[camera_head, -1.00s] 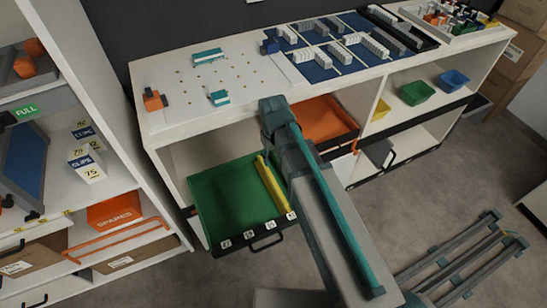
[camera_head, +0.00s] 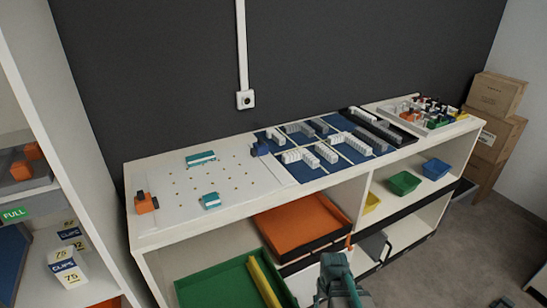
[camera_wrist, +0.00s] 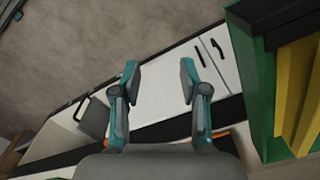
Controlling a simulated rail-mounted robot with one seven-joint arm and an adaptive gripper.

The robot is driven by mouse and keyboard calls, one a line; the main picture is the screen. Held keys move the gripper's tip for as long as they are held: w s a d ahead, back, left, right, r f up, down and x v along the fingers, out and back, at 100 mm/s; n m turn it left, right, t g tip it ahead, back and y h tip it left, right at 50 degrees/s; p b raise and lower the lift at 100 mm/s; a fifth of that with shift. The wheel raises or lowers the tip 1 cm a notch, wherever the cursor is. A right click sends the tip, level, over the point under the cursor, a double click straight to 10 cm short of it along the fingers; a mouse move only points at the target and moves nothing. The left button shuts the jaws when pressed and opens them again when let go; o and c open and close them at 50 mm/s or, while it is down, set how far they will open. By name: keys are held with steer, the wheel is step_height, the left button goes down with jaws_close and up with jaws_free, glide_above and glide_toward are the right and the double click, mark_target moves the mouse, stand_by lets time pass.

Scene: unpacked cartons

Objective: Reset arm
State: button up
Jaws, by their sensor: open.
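My gripper (camera_wrist: 159,82) is open and empty in the wrist view, its two teal-and-grey fingers spread apart. Behind the fingers are a white cabinet surface (camera_wrist: 167,72) and a dark edge strip. In the head view only part of my arm shows at the bottom, in front of the shelf unit; the fingertips cannot be made out there. The green drawer tray (camera_head: 212,286) with a yellow bar (camera_head: 263,283) is pulled out at lower left of my arm. The green tray's wall also shows at the right of the wrist view (camera_wrist: 246,75).
The white bench top (camera_head: 235,212) holds teal blocks, blue panels with white pieces and a parts tray (camera_head: 442,127). An orange tray (camera_head: 300,225) and green (camera_head: 404,183) and blue (camera_head: 435,169) bins sit below.

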steer(key=s+f+g+p, duration=0.1)
steer(key=s+f+g, duration=0.2)
steer(key=s+f, duration=0.4)
steer(key=s+f+g+p, duration=0.2)
steer(key=s+f, duration=0.5)
steer(key=s, duration=1.4)
steer(key=shift+s+a+g, duration=0.15)
steer(key=shift+s+g, duration=0.15)
steer(key=shift+g, duration=0.5)
